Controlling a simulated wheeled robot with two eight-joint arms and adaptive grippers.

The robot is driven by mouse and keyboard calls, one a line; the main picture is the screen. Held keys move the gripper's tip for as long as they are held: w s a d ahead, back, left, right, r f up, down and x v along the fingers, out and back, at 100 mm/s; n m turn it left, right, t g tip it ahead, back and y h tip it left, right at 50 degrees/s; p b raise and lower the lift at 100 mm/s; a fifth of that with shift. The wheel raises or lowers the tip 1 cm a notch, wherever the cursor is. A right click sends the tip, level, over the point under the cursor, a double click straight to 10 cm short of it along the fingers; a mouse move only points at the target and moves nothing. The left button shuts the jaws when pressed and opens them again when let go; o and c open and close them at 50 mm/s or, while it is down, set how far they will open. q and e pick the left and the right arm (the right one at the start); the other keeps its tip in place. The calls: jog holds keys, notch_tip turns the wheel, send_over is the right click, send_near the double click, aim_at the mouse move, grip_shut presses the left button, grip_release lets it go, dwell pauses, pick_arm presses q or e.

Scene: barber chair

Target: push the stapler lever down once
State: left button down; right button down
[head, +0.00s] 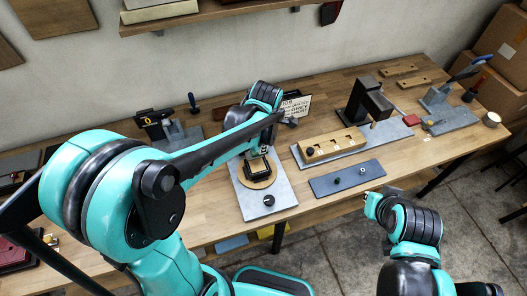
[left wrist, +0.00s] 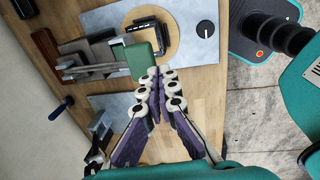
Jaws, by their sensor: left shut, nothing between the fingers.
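In the left wrist view, a long grey bar (left wrist: 92,71) ends in a green block (left wrist: 142,60) beside a round wooden disc (left wrist: 181,38) on a grey plate. This looks like the stapler and its lever, though I cannot be sure. My left gripper (left wrist: 160,73) is shut and empty, with its fingertips right beside the green block; I cannot tell whether they touch. In the head view, my left arm covers this lever, while the disc (head: 268,181) and plate (head: 284,199) show below it. My right gripper is not clear in the head view.
A blue-grey plate (head: 337,180) with knobs and a wooden block (head: 331,145) lie to the right. A black press (head: 362,99) stands behind. A blue-handled lever device (head: 462,77) is at the far right. Bare tabletop shows between the fixtures.

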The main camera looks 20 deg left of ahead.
pick_arm(q)
jog(key=r, duration=0.5)
jog(key=shift+s+d+r+p, duration=0.15)
jog(key=shift+s+d+p, duration=0.1)
jog(key=shift+s+p, duration=0.15)
pick_arm(e)
jog(key=shift+w+a+r, duration=0.1)
jog(key=shift+r, duration=0.3)
